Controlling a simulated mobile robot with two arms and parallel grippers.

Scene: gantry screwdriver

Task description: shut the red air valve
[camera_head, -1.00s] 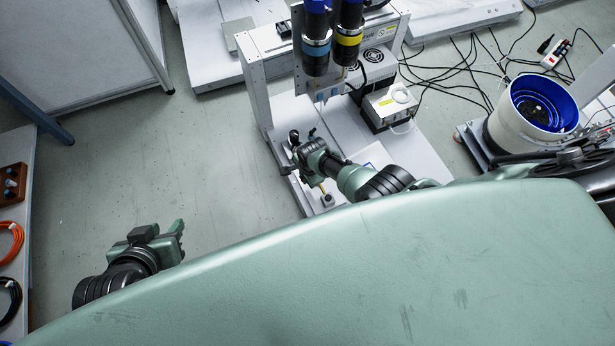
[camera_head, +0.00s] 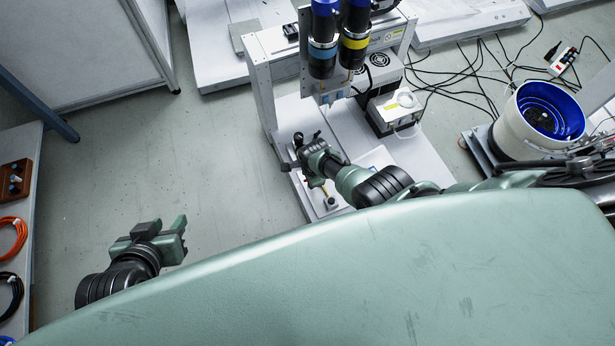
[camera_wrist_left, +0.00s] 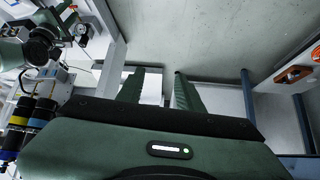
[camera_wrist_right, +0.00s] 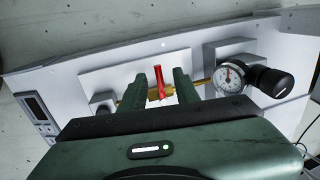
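The red air valve shows in the right wrist view as a narrow red lever (camera_wrist_right: 159,82) on a brass pipe. The lever stands up between the two green fingers of my right gripper (camera_wrist_right: 158,90), which are apart on either side of it. A gap shows beside the lever, and I cannot tell whether a finger touches it. In the head view my right gripper (camera_head: 301,160) is over the front left of the white gantry base. My left gripper (camera_head: 180,236) hangs over the grey floor, open and empty; its parted fingers also show in the left wrist view (camera_wrist_left: 158,88).
A pressure gauge (camera_wrist_right: 230,78) with a black knob (camera_wrist_right: 271,82) sits right of the valve. The gantry's screwdrivers (camera_head: 338,50) hang behind my right gripper. The left floor is clear.

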